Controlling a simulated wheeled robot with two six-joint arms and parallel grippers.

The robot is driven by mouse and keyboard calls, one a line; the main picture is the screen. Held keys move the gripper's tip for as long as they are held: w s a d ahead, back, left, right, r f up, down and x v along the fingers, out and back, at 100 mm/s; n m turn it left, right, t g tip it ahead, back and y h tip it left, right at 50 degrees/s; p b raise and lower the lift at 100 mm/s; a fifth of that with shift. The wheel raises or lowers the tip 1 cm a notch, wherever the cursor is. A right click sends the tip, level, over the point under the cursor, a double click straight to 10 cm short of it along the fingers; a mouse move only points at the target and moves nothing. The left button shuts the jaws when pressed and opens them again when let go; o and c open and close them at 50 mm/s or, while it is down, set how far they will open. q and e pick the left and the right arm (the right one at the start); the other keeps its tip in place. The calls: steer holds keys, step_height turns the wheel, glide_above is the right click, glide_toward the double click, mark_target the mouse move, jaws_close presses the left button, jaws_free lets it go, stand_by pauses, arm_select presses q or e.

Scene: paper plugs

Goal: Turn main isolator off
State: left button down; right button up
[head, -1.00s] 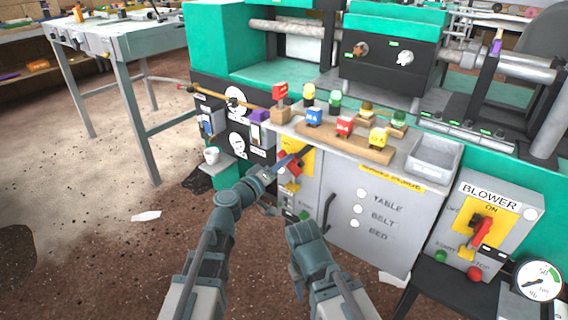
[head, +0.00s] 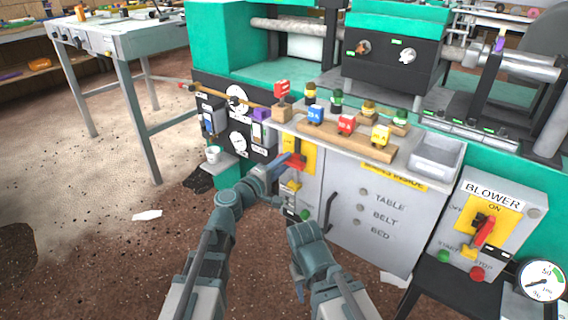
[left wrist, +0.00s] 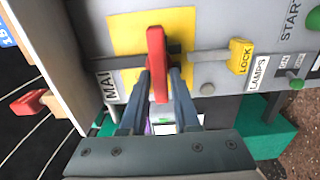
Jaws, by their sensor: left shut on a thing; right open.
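The main isolator is a grey box with a yellow plate (head: 309,157) and a red lever (head: 296,162), on the left of the grey cabinet. In the left wrist view the red lever (left wrist: 157,52) stands between the two fingers of my left gripper (left wrist: 160,82), in front of the yellow plate (left wrist: 122,35). A label starting "MAI" (left wrist: 107,84) shows beside it. In the head view my left gripper (head: 285,165) is at the lever and partly hides it. It is shut on the lever. My right gripper (head: 278,204) is open, lower, in front of the cabinet's lower left.
A yellow lock tab (left wrist: 240,56) sits close beside the lever. The cabinet (head: 350,215) has a dark handle (head: 329,212). A similar BLOWER switch box (head: 485,225) stands at the right. Blocks on a wooden rack (head: 345,140) stand above. The floor at left is mostly clear.

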stand_by(0.5)
arm_select(q)
steer(key=c, duration=0.8)
jaws_free()
steer(key=shift+o, duration=0.2)
